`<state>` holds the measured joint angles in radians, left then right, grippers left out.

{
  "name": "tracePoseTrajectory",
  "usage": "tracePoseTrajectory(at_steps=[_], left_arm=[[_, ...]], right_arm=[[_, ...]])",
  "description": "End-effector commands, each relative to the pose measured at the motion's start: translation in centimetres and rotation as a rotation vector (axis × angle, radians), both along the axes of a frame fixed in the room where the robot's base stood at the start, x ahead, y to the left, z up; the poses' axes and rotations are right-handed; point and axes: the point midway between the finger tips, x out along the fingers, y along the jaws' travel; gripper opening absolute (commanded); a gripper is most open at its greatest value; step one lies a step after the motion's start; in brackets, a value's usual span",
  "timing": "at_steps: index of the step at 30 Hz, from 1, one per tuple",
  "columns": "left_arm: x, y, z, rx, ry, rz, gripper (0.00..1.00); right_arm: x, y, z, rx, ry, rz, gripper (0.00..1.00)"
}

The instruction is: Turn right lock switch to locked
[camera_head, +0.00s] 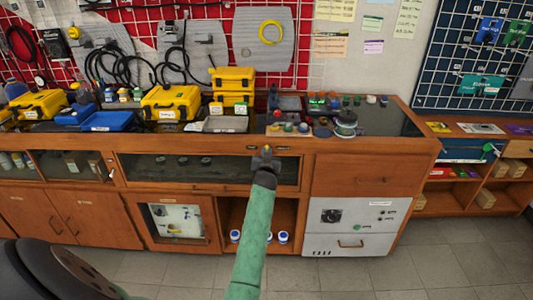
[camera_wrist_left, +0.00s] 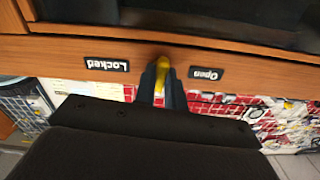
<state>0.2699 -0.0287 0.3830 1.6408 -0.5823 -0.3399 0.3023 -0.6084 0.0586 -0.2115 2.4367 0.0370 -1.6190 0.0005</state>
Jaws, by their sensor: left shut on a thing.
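The yellow lock switch (camera_wrist_left: 163,78) sits on the wooden front rail, between a "Locked" label (camera_wrist_left: 107,64) on the left and an "Open" label (camera_wrist_left: 206,74) on the right in the left wrist view, where the text is upside down. My left gripper (camera_wrist_left: 162,88) is shut on the switch, its dark fingers hiding part of it. In the head view the switch (camera_head: 266,149) is a small yellow spot just above the left gripper (camera_head: 266,156), on the bench's front rail. The labels there are too small to read. My right gripper is not in view.
The wooden bench (camera_head: 360,150) has a glass-fronted compartment (camera_head: 210,170) below the rail. Yellow cases (camera_head: 170,103), a grey tray (camera_head: 226,124) and small coloured parts crowd its top. A shelf unit (camera_head: 470,190) stands at the right. The floor in front is clear.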

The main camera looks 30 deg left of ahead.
Motion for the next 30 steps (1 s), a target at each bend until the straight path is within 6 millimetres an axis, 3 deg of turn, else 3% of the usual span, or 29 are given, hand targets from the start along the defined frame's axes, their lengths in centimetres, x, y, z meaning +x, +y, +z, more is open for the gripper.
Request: tracePoseTrajectory(at_steps=[15, 30], left_arm=[[0.0, 0.0, -0.1, 0.389, 0.24, -0.001, 0.0], [0.0, 0.0, -0.1, 0.565, 0.347, -0.001, 0.0]], right_arm=[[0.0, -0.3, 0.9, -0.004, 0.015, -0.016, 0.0], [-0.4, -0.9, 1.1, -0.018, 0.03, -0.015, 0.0]])
